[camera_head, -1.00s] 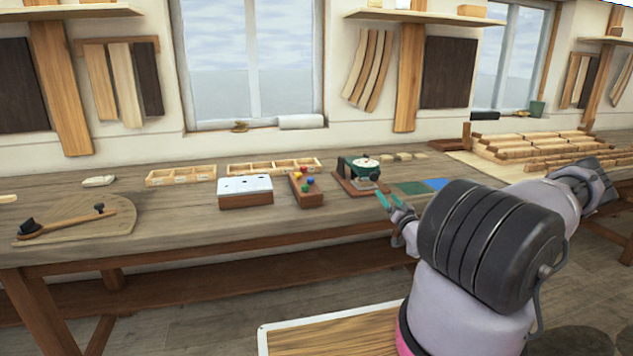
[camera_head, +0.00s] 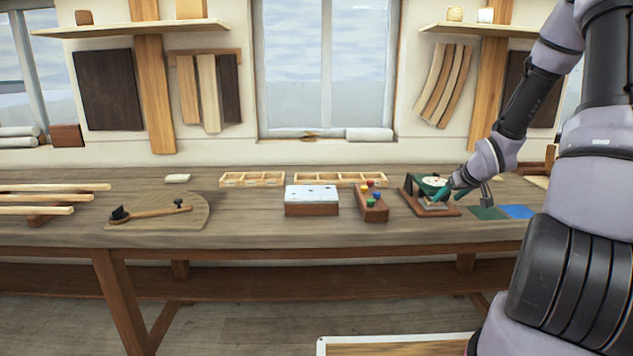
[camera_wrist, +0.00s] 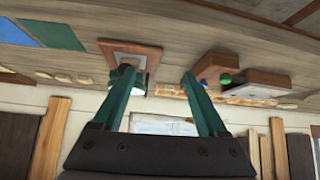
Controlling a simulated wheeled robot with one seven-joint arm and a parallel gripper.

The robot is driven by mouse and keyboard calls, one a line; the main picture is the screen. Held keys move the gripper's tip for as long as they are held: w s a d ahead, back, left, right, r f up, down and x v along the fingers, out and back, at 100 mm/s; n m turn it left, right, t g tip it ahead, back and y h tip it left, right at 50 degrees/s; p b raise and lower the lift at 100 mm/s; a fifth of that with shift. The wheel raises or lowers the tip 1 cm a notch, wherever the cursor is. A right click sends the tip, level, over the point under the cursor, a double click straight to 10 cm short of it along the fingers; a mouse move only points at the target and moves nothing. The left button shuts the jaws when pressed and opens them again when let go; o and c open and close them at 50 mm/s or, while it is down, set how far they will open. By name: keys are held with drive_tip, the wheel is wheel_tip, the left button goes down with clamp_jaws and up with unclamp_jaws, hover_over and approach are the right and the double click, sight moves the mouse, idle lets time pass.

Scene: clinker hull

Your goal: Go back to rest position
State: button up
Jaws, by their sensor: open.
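My gripper (camera_head: 448,190) has green fingers and is at the right of the bench in the head view. It shows beside or in front of a green device with a pale round dial on a wooden base (camera_head: 416,205); I cannot tell whether they touch. In the wrist view, which is upside down, the two fingers of my gripper (camera_wrist: 158,78) stand wide apart with nothing between them. The wooden base (camera_wrist: 145,50) shows behind the left finger there. My arm runs up the right side of the head view.
Left of the device are a wooden block with coloured knobs (camera_head: 371,209), a white-topped box (camera_head: 312,208) and divided trays (camera_head: 252,180). Green (camera_head: 487,213) and blue (camera_head: 517,211) patches lie right. A board with a wooden lever (camera_head: 190,220) is left. The bench's front strip is clear.

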drive_tip(key=s+a+r+m+g+h, duration=0.1)
drive_tip(key=s+a+r+m, duration=0.15)
drive_tip(key=s+r, duration=0.5)
drive_tip(key=s+a+r+m+h, duration=0.1)
drive_tip(key=s+a+r, duration=0.25)
drive_tip(key=r, duration=0.75)
drive_tip(key=s+a+r+m+y, duration=0.1)
drive_tip(key=s+a+r, duration=0.3)
drive_tip(key=s, duration=0.5)
drive_tip(key=s+a+r+m+y, duration=0.1)
drive_tip(key=s+a+r, duration=0.3)
drive_tip(key=s, duration=0.6)
drive_tip(key=shift+a+r+y, duration=0.4)
drive_tip(key=shift+a+y, duration=0.05)
drive_tip(key=shift+y, duration=0.15)
drive_tip(key=shift+w, duration=0.1)
